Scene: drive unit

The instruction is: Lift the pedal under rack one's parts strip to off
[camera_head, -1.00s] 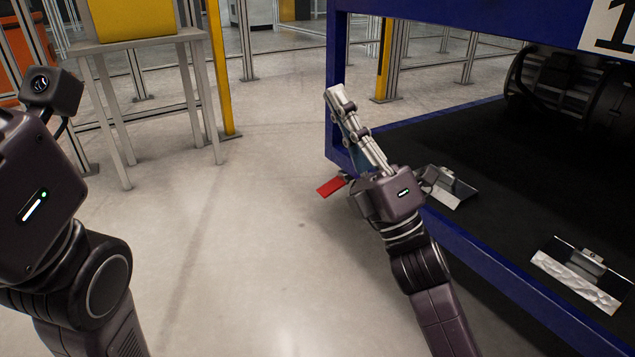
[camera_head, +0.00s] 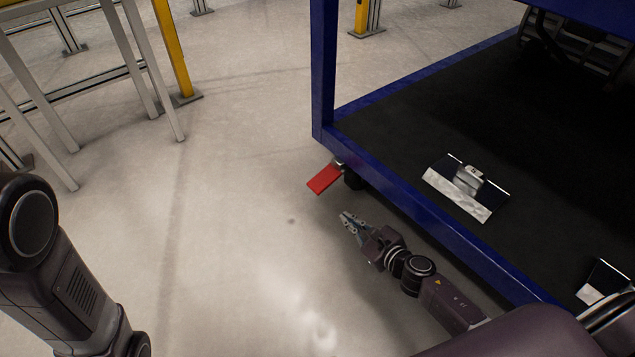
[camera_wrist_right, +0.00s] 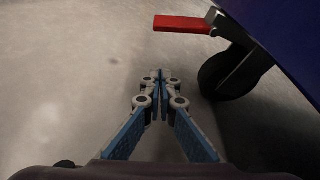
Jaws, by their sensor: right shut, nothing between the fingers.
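The red pedal (camera_head: 324,179) sticks out from under the near left corner of the blue rack (camera_head: 400,203), beside a dark caster wheel (camera_head: 354,181). In the right wrist view the red pedal (camera_wrist_right: 183,24) is at the top, on a metal arm above the caster wheel (camera_wrist_right: 232,72). My right gripper (camera_head: 345,216) is low near the floor, a little nearer than the pedal and apart from it. In the right wrist view its fingers (camera_wrist_right: 159,77) are together with nothing between them. My left arm shows at the left edge, but its gripper is out of view.
Metal brackets (camera_head: 467,187) lie on the rack's black shelf (camera_head: 420,120). The rack's blue corner post (camera_head: 323,70) rises above the pedal. A grey table frame (camera_head: 150,75) and a yellow post (camera_head: 172,50) stand at upper left. The floor left of the pedal is clear.

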